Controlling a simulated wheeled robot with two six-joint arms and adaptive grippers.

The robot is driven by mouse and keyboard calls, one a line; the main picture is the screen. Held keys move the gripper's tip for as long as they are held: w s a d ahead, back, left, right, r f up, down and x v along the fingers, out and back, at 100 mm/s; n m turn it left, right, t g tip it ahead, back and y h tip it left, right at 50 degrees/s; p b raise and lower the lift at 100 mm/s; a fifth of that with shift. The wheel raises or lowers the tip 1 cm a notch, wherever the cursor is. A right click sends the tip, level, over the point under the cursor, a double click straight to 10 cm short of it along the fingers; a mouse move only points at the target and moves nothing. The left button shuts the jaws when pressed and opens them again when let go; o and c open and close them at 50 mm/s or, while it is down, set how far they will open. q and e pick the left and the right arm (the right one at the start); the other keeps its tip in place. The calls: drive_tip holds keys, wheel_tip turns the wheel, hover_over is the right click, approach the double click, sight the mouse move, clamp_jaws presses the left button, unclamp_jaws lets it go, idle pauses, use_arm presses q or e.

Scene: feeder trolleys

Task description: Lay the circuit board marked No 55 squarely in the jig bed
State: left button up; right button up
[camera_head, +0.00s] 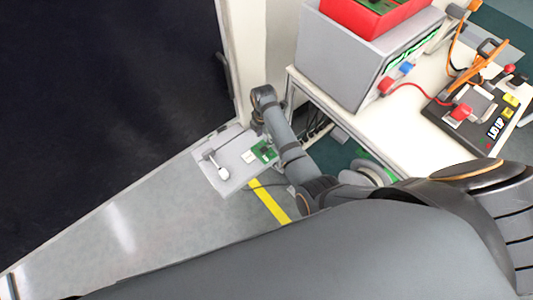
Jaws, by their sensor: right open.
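A green circuit board (264,151) lies on a small light-grey shelf (226,179) near the middle of the picture; its marking is too small to read. My right gripper (257,120) is at the far end of my right arm, just above the board in the picture. It is open, but its fingers are small and partly hidden by the wrist; I cannot tell its height over the board. A black fixture (470,125) with red and yellow parts stands on the white table at the right; I cannot tell whether it holds the jig bed. My left gripper is not in view.
A grey rack (345,62) with green board edges in its side and a red bin (368,14) on top stands on the white table (385,139). Orange and red cables run near the fixture. A pale upright panel (245,60) stands close behind my right wrist.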

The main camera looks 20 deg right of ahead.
sight(264, 149)
wheel_tip(264, 149, down, 3)
drive_tip(key=shift+f, duration=0.1)
drive_tip(key=shift+s+f+b, duration=0.1)
drive_tip(key=shift+f+b, duration=0.05)
drive_tip(key=shift+b, duration=0.15)
wheel_tip(264, 149, down, 5)
drive_tip(key=shift+a+r+b, duration=0.1)
drive_tip(key=shift+a+b, duration=0.05)
drive_tip(key=shift+b, duration=0.55)
drive_tip(key=shift+f, duration=0.3)
drive_tip(key=shift+c, duration=0.8)
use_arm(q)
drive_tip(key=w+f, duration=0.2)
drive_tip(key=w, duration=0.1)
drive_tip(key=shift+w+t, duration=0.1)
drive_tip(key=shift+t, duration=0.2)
use_arm(e)
clamp_jaws()
